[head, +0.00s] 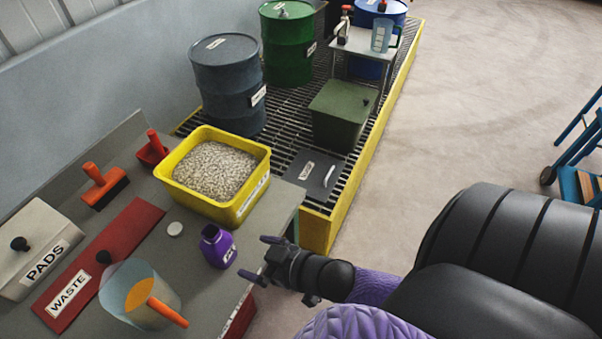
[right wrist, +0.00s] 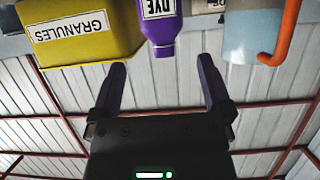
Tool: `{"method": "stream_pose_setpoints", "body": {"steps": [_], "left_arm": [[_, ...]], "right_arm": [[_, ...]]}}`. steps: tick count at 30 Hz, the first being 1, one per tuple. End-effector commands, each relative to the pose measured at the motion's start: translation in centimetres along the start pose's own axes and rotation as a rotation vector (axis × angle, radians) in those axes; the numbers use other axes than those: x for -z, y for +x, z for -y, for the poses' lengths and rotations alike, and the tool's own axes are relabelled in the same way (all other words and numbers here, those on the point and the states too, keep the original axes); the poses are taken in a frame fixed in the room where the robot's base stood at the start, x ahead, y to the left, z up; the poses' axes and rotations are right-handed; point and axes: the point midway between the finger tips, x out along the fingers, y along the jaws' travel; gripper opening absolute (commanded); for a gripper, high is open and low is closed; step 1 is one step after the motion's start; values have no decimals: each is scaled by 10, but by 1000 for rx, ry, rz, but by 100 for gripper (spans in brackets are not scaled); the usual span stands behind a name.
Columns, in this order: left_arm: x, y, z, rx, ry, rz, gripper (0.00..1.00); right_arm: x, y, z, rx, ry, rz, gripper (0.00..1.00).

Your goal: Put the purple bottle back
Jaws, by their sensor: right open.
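The purple bottle (head: 217,247) stands upright on the grey bench top, its mouth open with no cap on it. In the right wrist view the bottle (right wrist: 161,28) appears upside down with a DYE label, ahead of the fingertips. My left gripper is not in view.
A yellow tub of granules (head: 250,197) stands close behind the bottle. A clear jug with an orange handle (head: 115,285) is at front left, near a red WASTE lid (head: 115,255) and a PADS box (head: 30,237). Drums stand on the grating beyond.

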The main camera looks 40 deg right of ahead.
Motion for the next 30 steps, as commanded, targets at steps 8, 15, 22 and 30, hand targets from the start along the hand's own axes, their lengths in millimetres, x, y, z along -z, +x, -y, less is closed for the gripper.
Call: {"method": "stream_pose_setpoints", "body": {"steps": [8,15,22,30], "left_arm": [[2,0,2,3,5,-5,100],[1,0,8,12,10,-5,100],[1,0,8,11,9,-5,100],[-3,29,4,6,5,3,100]], "right_arm": [[-229,-53,2,-161,45,675,100],[-327,-145,67,-92,86,1107,100],[-329,-149,69,-88,85,1123,100],[-357,-141,70,-87,86,1129,100]]}}
